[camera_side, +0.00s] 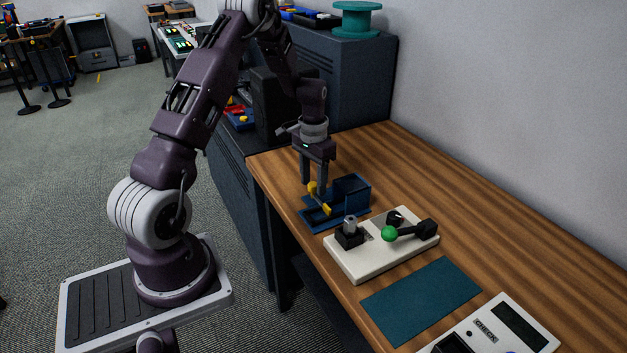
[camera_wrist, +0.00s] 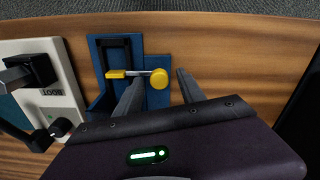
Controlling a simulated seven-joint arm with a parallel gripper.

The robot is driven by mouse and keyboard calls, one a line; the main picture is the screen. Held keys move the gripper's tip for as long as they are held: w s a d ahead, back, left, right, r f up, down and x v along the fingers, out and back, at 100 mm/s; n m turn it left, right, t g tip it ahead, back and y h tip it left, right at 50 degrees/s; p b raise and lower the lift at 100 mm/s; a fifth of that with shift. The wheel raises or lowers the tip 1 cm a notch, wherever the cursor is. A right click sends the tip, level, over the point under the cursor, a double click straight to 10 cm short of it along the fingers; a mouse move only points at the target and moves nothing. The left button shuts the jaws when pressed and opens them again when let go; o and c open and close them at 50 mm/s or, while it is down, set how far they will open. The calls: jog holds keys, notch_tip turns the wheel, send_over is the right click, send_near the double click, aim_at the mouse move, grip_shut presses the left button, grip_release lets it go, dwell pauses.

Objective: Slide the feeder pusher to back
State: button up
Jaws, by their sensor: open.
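The blue feeder (camera_side: 352,190) stands on the wooden table near its left edge in the side view. It also shows in the wrist view (camera_wrist: 103,46), with a dark slot in its plate. Its yellow pusher has a bar (camera_wrist: 118,74) across the slot and a round knob (camera_wrist: 159,80) sticking out to the right. The pusher is partly hidden behind my fingers in the side view (camera_side: 322,206). My gripper (camera_wrist: 159,77) is open and points down at the feeder. The knob lies between its two fingers, with a gap to the right finger. Contact with the left finger is unclear.
A white panel (camera_side: 350,265) with a green-knobbed lever (camera_side: 389,233) sits close beside the feeder. A teal mat (camera_side: 420,298) and a white box marked CHECK (camera_side: 515,318) lie farther along. A dark cabinet (camera_side: 350,85) stands behind. The table along the wall is clear.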

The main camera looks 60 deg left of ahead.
grip_shut()
dwell(1.4)
